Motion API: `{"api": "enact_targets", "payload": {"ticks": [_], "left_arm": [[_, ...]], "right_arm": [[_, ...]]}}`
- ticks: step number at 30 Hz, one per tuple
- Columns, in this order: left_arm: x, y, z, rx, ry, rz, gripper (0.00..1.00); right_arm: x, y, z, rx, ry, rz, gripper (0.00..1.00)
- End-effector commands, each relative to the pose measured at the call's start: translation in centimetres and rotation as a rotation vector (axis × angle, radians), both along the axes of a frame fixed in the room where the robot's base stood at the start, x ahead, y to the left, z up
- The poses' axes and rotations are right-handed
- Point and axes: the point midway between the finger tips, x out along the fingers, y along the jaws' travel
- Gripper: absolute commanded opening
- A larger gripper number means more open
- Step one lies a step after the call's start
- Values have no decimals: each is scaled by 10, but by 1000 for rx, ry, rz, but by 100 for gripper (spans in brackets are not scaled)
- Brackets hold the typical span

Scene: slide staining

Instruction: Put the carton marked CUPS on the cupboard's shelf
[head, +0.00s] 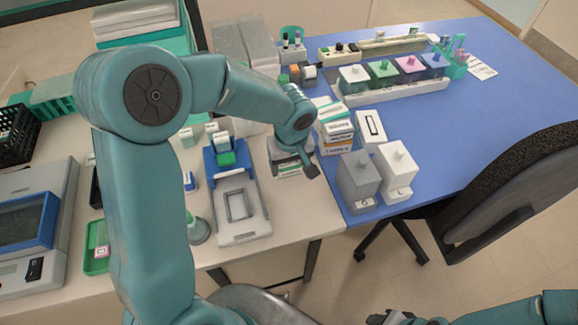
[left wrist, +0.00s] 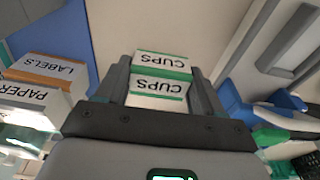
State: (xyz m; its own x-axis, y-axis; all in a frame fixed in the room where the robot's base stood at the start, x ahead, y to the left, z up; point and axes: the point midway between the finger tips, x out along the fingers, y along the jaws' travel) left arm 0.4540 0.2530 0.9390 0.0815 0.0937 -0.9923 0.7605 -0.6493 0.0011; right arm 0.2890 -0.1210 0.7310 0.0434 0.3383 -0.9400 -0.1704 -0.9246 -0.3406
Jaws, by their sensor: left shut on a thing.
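The carton marked CUPS (left wrist: 160,88) is white with green bands and sits between my left gripper's two fingers in the left wrist view. In the head view the carton (head: 290,172) shows only partly under my left gripper (head: 292,165), at the right end of the pale bench. The left gripper is shut on it. I cannot tell whether the carton touches the bench. My right arm shows at the bottom right; its gripper (head: 388,318) is cut off by the frame edge, so its jaws are unclear. I do not make out the cupboard's shelf.
Stacked cartons (head: 336,130) stand right of the gripper; the left wrist view shows one marked LABELS (left wrist: 50,72). A blue-and-white device (head: 240,215) is to the left. A black chair (head: 510,190) stands at right.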

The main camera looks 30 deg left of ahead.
Motion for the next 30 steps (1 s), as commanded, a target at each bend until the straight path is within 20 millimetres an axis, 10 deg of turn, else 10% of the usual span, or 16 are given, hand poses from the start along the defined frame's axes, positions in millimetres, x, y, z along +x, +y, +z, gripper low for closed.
{"api": "enact_targets", "payload": {"ticks": [15,16,18,30], "left_arm": [[0,0,-23,0,0,0,38],[0,0,-22,0,0,0,71],[0,0,-21,0,0,-1,93],[0,0,-13,1,-2,0,93]], "right_arm": [[0,0,-4,0,0,0,43],[0,0,-4,0,0,0,43],[0,0,-3,0,0,0,43],[0,0,1,0,-1,0,43]]}}
